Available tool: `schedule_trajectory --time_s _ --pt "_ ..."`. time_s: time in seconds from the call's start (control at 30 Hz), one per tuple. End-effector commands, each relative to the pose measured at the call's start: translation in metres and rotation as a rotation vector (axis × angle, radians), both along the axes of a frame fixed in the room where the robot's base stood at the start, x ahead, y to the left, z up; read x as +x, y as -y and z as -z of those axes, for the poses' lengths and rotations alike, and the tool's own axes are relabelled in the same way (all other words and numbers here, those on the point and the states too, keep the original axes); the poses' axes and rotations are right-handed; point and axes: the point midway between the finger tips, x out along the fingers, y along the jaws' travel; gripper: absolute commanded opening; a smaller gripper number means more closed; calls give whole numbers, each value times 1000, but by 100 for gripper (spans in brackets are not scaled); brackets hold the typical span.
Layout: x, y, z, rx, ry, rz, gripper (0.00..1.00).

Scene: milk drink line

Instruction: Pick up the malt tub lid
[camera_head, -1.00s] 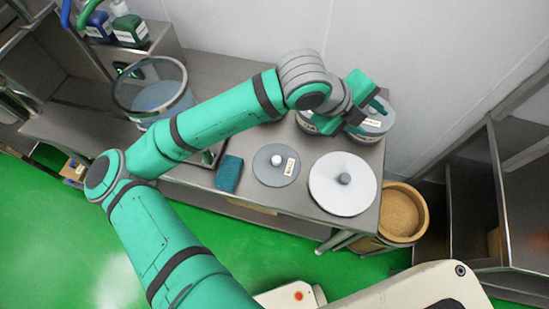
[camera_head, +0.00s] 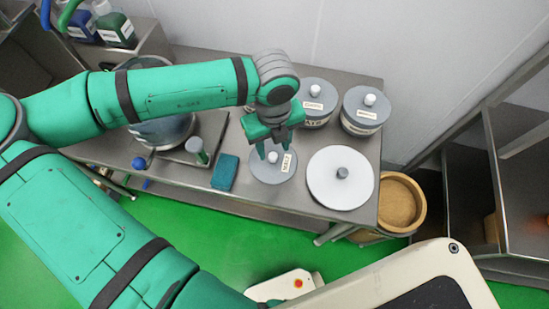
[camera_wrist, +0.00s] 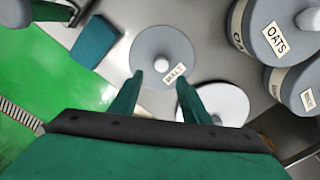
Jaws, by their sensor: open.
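The malt tub lid (camera_head: 284,174) is a flat grey disc with a white knob and a "MALT" label, lying on the metal table. It also shows in the wrist view (camera_wrist: 148,50), with its knob ahead of the fingertips. My gripper (camera_head: 273,155) is open and empty, just above the lid, with its fingers pointing down towards it. In the wrist view my gripper (camera_wrist: 163,76) has its fingers apart on either side below the knob, not closed on it.
A larger white lid (camera_head: 341,187) with a grey knob lies to the right. Two labelled grey tubs with lids, the oats tub (camera_wrist: 274,45) among them, stand behind. A teal sponge (camera_head: 225,172) lies left of the malt lid. A round wooden container (camera_head: 402,208) stands off the table's right end.

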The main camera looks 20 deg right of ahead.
Motion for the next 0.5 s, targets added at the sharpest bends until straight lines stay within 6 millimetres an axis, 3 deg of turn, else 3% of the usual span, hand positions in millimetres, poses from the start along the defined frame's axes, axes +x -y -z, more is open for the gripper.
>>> schedule_trajectory --time_s 0.27,0.5 --pt "1 2 20 0 0 4 43" --pt "5 7 53 0 0 8 43"
